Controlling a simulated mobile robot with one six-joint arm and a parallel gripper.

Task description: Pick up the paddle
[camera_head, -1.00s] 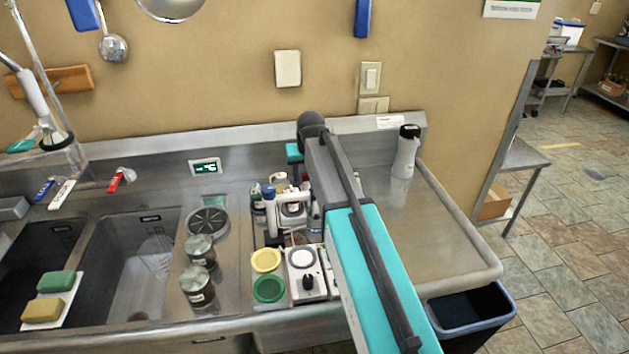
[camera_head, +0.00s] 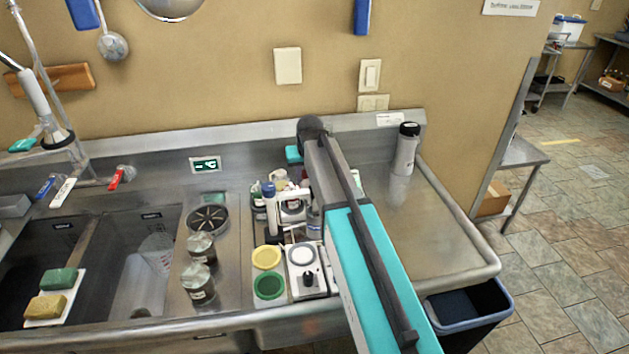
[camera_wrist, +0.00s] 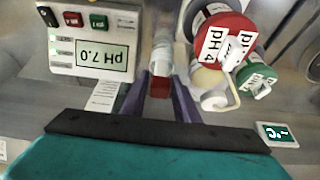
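I cannot make out a paddle in either view. In the wrist view my gripper (camera_wrist: 160,100) points at the bench items, its two dark fingers apart. A clear tube with a red end (camera_wrist: 160,86) shows between the fingers, with gaps on both sides, so they do not appear to grip it. In the head view my own arm hides the gripper. A white pH meter reading 7.0 (camera_wrist: 92,45) is at the left of the wrist view, and a red-capped pH 4 bottle (camera_wrist: 222,42) is at the right.
A green-capped bottle (camera_wrist: 256,76) is close to the fingers on the right. Crowded bench items include a blue-topped probe (camera_head: 269,190), a yellow lid (camera_head: 266,257) and two jars. A grey bottle (camera_head: 405,152) stands at the back right. The right counter (camera_head: 425,235) is mostly clear.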

